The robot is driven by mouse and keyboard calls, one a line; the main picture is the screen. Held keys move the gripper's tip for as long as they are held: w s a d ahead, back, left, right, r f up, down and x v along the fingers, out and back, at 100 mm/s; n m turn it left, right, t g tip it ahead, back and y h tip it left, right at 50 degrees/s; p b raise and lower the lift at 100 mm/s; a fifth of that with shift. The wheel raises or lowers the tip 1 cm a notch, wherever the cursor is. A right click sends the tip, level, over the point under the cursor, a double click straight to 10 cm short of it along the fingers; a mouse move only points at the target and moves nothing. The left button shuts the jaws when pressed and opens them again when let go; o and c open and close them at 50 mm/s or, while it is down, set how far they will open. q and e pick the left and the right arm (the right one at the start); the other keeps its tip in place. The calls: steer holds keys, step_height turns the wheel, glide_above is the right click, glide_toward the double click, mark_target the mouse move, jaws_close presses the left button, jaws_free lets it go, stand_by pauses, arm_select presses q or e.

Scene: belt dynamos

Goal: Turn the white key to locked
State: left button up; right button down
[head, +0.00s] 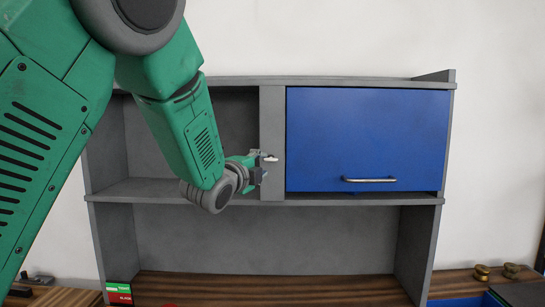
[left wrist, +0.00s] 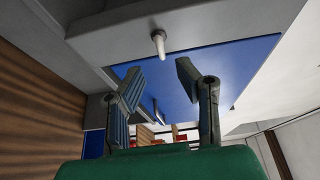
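The white key (head: 271,159) sticks out from the grey upright post between the open compartment and the blue door (head: 367,135). In the left wrist view the white key (left wrist: 159,44) shows as a small pale peg on the grey surface, beyond the fingertips. My left gripper (head: 261,170) is just beside and below the key in the head view. In the left wrist view my left gripper (left wrist: 158,80) has its two fingers apart with nothing between them. The key looks clear of the fingers. Lock markings are too small to read. My right gripper is out of view.
The blue door is closed, with a silver bar handle (head: 370,180) low on it. A green and red box (head: 119,293) stands on the wooden desktop (head: 260,287) at left. Brass pieces (head: 482,272) sit at right.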

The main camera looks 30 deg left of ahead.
mark_target(270, 161)
arm_select(q)
steer(key=w+p, duration=0.1)
steer(key=w, duration=0.4)
steer(key=shift+r, duration=0.15)
steer(key=shift+w+a+p, duration=0.4)
steer(key=shift+w+a, duration=0.2)
steer(key=shift+w, duration=0.1)
steer(key=shift+w+a+f, duration=0.15)
steer(key=shift+a+f, duration=0.15)
steer(key=shift+a, duration=0.25)
steer(key=shift+d, duration=0.15)
steer(key=shift+d+r, duration=0.1)
steer(key=shift+d, duration=0.1)
steer(key=c, duration=0.5)
steer(key=shift+d, duration=0.2)
jaws_close()
